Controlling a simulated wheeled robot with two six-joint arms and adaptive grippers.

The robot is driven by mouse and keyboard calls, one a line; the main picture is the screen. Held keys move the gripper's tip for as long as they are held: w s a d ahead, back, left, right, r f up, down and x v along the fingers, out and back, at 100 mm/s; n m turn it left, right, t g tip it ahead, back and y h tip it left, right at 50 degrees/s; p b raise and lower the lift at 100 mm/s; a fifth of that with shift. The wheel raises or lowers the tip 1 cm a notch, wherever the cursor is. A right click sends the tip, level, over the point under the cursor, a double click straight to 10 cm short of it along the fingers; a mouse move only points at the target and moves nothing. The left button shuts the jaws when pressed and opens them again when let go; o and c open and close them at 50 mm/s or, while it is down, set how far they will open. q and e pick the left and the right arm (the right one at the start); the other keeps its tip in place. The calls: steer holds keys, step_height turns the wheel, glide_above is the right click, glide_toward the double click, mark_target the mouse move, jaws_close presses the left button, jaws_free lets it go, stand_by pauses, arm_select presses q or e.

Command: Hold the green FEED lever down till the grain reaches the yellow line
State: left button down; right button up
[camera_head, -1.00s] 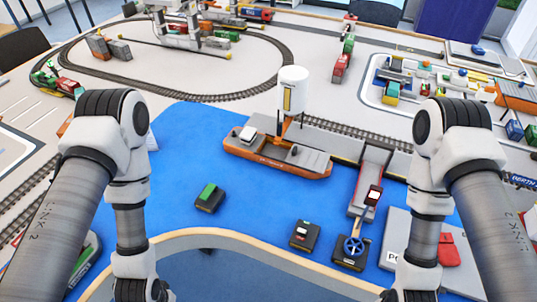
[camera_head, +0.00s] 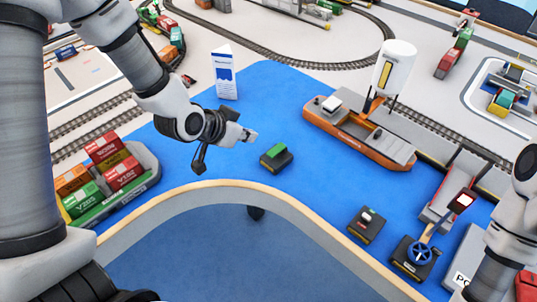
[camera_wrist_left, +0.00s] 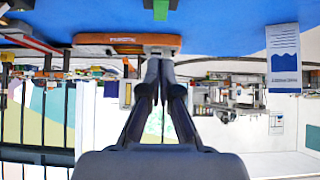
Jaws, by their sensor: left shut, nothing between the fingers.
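The green FEED lever (camera_head: 277,150) sits on a small dark box (camera_head: 277,163) on the blue surface. It also shows at the top edge of the left wrist view (camera_wrist_left: 160,10). My left gripper (camera_head: 250,135) is shut and empty, held up a little to the left of the lever and apart from it. Its closed fingers (camera_wrist_left: 160,66) show in the wrist view. The white silo (camera_head: 398,58) has a narrow yellowish window (camera_head: 385,73); the grain level and yellow line are too small to tell. My right gripper is out of view; only part of that arm shows at the right edge.
An orange ship (camera_head: 358,134) lies beside the silo. A second dark box (camera_head: 367,224) and a blue handwheel (camera_head: 419,253) stand to the right. A white sign (camera_head: 225,72) stands behind my left gripper. A container barge (camera_head: 108,183) is at left. A curved table edge (camera_head: 218,190) runs in front.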

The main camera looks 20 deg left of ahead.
arm_select(q)
steer(key=shift+w, duration=0.15)
steer(key=p, duration=0.1)
glide_above(275, 150)
steer(key=s+a, duration=0.1)
steer(key=s, duration=0.2)
step_height(275, 150, down, 6)
steer(key=f, duration=0.4)
steer(key=shift+w+p, duration=0.2)
steer(key=shift+p, duration=0.1)
steer(key=shift+f, duration=0.5)
